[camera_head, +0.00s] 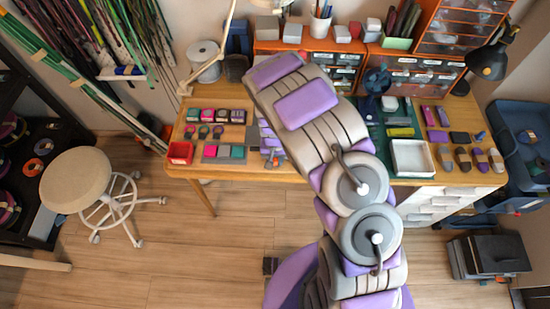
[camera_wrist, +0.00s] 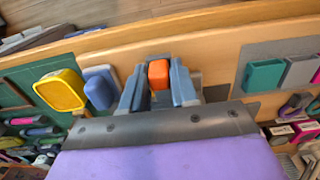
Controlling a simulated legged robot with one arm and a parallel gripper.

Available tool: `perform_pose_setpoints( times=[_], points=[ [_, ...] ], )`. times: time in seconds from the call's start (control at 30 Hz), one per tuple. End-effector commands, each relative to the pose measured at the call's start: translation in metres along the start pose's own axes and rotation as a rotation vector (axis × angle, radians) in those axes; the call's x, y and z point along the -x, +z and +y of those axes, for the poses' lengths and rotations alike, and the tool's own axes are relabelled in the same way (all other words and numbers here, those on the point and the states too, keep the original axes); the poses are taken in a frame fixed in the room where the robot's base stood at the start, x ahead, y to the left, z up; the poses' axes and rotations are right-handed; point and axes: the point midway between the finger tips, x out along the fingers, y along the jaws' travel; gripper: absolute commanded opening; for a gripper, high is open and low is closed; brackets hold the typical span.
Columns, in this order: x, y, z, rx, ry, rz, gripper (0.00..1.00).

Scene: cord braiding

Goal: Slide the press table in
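In the wrist view, my gripper (camera_wrist: 158,76) has its two blue-grey fingers on either side of a small orange block (camera_wrist: 158,74). I cannot tell whether they touch it or only flank it. A dark grey plate (camera_wrist: 218,92) shows beside and behind the fingers, near the wooden table's edge. I cannot tell whether the block or the plate belongs to the press table, and no press is clearly recognisable. In the head view, my purple and grey arm hides much of the bench middle, and my fingertips cannot be made out.
The wooden bench (camera_head: 220,172) holds a red tray (camera_head: 180,153) at left and a white tray (camera_head: 412,158) at right. A yellow-rimmed item (camera_wrist: 62,90) and a blue block (camera_wrist: 100,88) lie left of my fingers. A stool (camera_head: 76,180) stands on the floor, left.

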Motion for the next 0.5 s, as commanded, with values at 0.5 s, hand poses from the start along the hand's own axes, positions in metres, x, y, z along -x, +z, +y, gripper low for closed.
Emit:
perform_pose_setpoints(
  times=[0.5],
  points=[
    [0.0006,-0.006,-0.0015,0.0,-0.001,0.004,0.0]
  ],
)
